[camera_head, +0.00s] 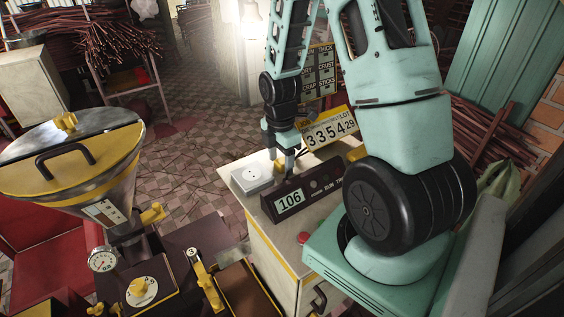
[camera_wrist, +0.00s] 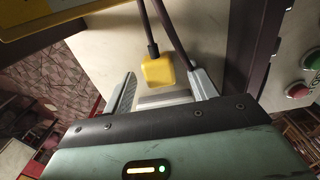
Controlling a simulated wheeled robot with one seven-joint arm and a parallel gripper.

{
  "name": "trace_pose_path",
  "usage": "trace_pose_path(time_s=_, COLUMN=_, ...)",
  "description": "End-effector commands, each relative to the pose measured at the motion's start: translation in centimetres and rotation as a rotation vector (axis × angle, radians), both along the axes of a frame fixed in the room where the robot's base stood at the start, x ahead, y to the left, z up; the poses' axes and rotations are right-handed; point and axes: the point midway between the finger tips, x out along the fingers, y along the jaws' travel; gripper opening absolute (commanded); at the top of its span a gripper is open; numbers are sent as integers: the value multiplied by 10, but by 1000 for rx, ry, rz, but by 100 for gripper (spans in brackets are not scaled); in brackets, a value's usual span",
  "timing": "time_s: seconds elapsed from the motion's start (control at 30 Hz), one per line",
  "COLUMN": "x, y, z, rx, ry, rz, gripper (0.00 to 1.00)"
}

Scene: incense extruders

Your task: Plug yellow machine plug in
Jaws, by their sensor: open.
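The yellow plug (camera_wrist: 158,72) is a small block on a dark cord in the wrist view. It sits at the pale cabinet top, between the tips of my gripper (camera_wrist: 163,82), with a gap on each side. In the head view my gripper (camera_head: 284,160) points down over the cabinet top, just right of a white box with a round socket (camera_head: 251,174). The plug is mostly hidden there by my gripper. My gripper is open. The yellow machine (camera_head: 88,160) with its hopper stands at the left.
A dark counter box reading 106 (camera_head: 290,200) stands right beside my gripper, with a yellow number sign (camera_head: 328,129) behind it. Tiled floor (camera_head: 195,160) lies open left of the cabinet (camera_head: 270,265).

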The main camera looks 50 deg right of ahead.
Motion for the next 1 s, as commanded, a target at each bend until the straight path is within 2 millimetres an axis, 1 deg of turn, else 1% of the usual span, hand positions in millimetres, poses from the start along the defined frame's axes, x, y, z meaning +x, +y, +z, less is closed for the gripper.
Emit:
trace_pose_path(time_s=0.1, x=0, y=0, z=-4, rx=-1, ry=-1, rz=1, gripper=58)
trace_pose_path(time_s=0.4, x=0, y=0, z=-4, rx=0, ry=-1, rz=0, gripper=58)
trace_pose_path(time_s=0.43, x=0, y=0, z=-4, rx=0, ry=-1, rz=0, gripper=53)
trace_pose_path(time_s=0.47, x=0, y=0, z=-4, rx=0, ry=-1, rz=1, gripper=44)
trace_pose_path(time_s=0.5, x=0, y=0, z=-4, rx=0, ry=-1, rz=0, gripper=33)
trace_pose_path(time_s=0.57, x=0, y=0, z=-4, rx=0, ry=-1, rz=0, gripper=16)
trace_pose_path(time_s=0.6, x=0, y=0, z=-4, rx=0, ry=-1, rz=0, gripper=12)
trace_pose_path(time_s=0.67, x=0, y=0, z=-4, rx=0, ry=-1, rz=0, gripper=12)
trace_pose_path(time_s=0.7, x=0, y=0, z=-4, rx=0, ry=-1, rz=0, gripper=9)
trace_pose_path(time_s=1.0, x=0, y=0, z=0, rx=-1, ry=-2, rz=0, gripper=9)
